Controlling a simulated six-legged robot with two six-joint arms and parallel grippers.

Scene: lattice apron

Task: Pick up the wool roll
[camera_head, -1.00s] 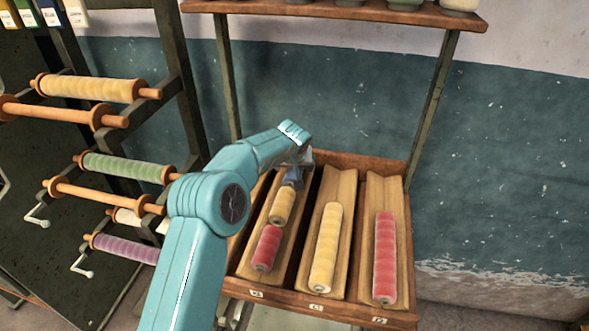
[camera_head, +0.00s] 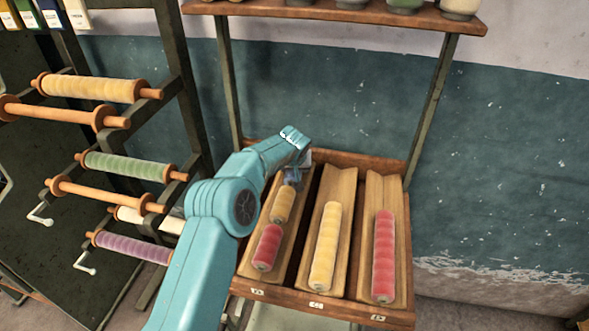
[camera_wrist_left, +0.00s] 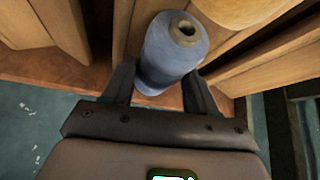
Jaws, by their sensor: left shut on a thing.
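A blue wool roll (camera_wrist_left: 172,52) with a hollow core stands out in the left wrist view, between the two fingers of my left gripper (camera_wrist_left: 158,88). The gripper is shut on it. In the head view the blue roll (camera_head: 292,176) shows small at the far end of the left trough, under my left gripper (camera_head: 298,162), partly hidden by the arm. A tan roll (camera_head: 283,204) and a red roll (camera_head: 267,247) lie nearer in that same trough. I cannot tell whether the blue roll touches the trough. My right gripper is not in view.
The wooden tray (camera_head: 290,300) has two more troughs, with yellow rolls (camera_head: 325,247) in the middle and red rolls (camera_head: 384,257) on the right. A spool rack (camera_head: 115,170) stands at the left. A shelf (camera_head: 340,14) with pots hangs above the tray.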

